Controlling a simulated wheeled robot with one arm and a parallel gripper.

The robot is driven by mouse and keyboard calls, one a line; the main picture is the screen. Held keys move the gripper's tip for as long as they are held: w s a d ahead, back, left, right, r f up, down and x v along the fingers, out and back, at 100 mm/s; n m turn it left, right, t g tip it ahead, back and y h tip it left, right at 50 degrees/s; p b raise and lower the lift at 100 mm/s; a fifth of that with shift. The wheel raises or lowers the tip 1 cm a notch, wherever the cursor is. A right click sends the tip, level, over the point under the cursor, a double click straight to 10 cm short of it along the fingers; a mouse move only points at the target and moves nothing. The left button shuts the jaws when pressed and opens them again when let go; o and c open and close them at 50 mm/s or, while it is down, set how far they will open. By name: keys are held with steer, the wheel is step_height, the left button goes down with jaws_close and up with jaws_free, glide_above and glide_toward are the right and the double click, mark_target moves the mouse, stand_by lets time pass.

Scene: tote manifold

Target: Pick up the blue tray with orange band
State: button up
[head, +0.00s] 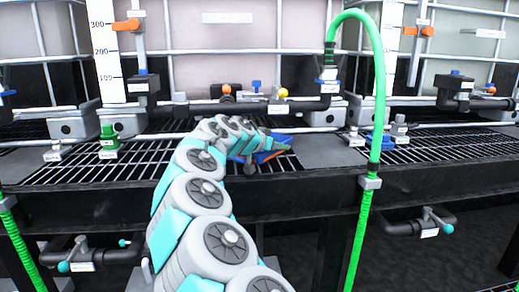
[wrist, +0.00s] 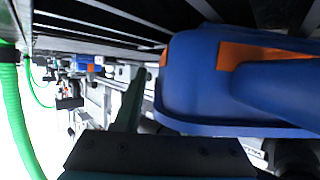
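The blue tray with orange band (wrist: 190,70) fills the right of the wrist view, close to the camera. Its orange band shows along the upper part, and a blue raised part covers some of it. In the head view the tray (head: 281,137) shows as blue and orange edges on the grated shelf, mostly hidden by my gripper (head: 272,147), which is at the tray. In the wrist view one dark finger stands just left of the tray. The other finger is not clear, so I cannot tell whether the gripper is open or holds the tray.
The black grated shelf (head: 440,149) runs across, with white caged tanks (head: 250,30) behind it. A green hose (head: 378,90) arches down right of my arm. Valves and a green fitting (head: 108,140) line the shelf. A small blue item (head: 376,141) lies to the right.

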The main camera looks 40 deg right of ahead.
jaws_close()
stand_by(0.3)
steer(key=shift+r, duration=0.1)
stand_by(1.0)
